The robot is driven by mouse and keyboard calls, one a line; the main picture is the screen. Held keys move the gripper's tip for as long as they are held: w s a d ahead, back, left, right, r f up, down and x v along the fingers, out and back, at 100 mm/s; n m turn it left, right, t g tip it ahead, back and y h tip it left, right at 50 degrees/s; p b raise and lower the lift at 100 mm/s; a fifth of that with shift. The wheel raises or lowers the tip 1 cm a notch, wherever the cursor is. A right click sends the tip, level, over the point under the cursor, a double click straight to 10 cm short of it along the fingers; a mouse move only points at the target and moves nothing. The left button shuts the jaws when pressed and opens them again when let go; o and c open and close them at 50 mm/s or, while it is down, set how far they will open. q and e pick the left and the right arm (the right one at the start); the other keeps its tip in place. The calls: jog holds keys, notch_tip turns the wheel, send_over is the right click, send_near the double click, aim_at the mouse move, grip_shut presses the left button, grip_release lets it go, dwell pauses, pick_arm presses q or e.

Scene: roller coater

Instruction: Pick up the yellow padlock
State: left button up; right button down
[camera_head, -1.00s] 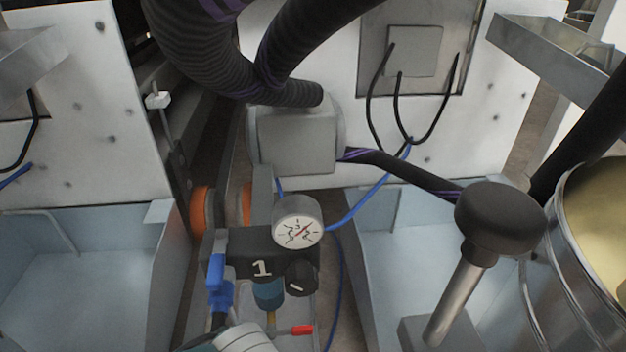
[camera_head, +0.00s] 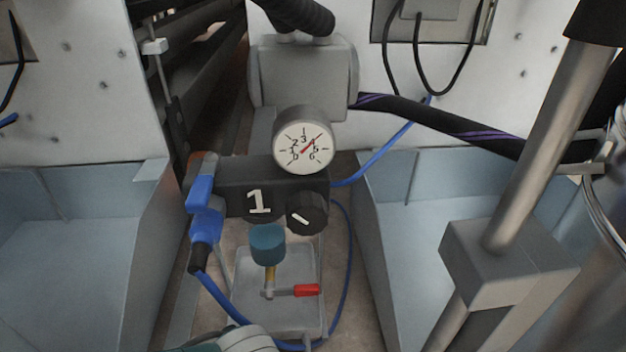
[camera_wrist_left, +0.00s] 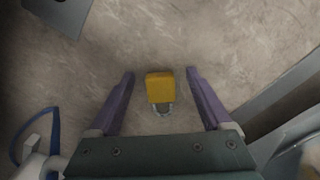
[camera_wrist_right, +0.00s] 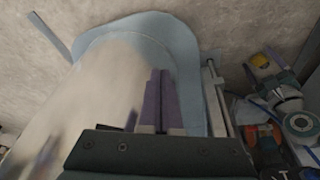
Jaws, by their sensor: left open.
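The yellow padlock (camera_wrist_left: 160,88) shows in the left wrist view with its metal shackle pointing toward my gripper. It lies on a mottled brown-grey floor or appears just above it; the height gap is hard to judge. My left gripper (camera_wrist_left: 160,75) is open, with one purple finger on each side of the padlock and space between each finger and it. My right gripper (camera_wrist_right: 159,72) has its purple fingers together with nothing visible between them.
The head view shows a pressure gauge (camera_head: 303,143), a blue valve (camera_head: 206,222), a red-handled tap (camera_head: 306,290) and pale blue troughs (camera_head: 75,260) on both sides. A grey metal edge (camera_wrist_left: 290,95) runs right of the padlock. A blue hose (camera_wrist_left: 50,113) lies at left.

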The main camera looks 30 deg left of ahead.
pick_arm(q)
jog(key=shift+f, duration=0.15)
grip_shut()
dwell(0.6)
